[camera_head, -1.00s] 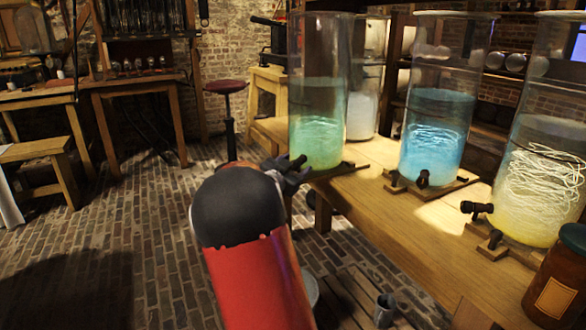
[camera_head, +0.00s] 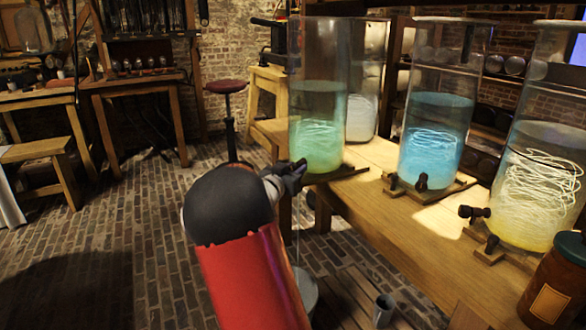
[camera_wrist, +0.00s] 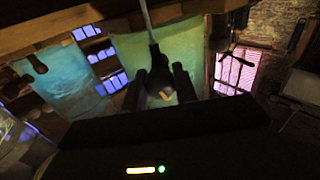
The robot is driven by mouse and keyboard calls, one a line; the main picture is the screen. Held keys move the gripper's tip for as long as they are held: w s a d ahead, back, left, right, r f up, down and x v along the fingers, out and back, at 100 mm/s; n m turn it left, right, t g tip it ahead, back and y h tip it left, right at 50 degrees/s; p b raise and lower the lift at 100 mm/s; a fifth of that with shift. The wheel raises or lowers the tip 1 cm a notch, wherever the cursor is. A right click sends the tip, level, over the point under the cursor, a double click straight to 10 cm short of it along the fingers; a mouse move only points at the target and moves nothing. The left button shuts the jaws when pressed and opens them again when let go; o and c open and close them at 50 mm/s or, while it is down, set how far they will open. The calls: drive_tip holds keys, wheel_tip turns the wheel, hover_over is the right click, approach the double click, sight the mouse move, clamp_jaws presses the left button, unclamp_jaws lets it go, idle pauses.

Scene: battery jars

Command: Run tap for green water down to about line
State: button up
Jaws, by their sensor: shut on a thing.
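The tall glass jar of green water (camera_head: 318,125) stands on the wooden bench, its water surface well below the rim. No marked line can be made out on it. Its dark tap (camera_head: 299,164) is low on the near side. My gripper (camera_head: 290,174) is at this tap, partly hidden by my arm. In the wrist view, my gripper (camera_wrist: 162,84) is shut on the tap (camera_wrist: 154,55), with one dark finger on each side. A thin stream (camera_head: 297,232) falls below the tap into a pale bucket (camera_head: 306,290) on the floor, partly hidden by my arm.
A blue-water jar (camera_head: 435,135) and a yellow-water jar (camera_head: 540,180) stand to the right on the bench (camera_head: 395,225), each with a tap. A brown lidded jar (camera_head: 555,285) is at the right edge. The brick floor at left is open.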

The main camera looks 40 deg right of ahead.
drive_tip(key=shift+n, duration=1.5)
drive_tip(key=shift+n, duration=0.9)
idle(5.6)
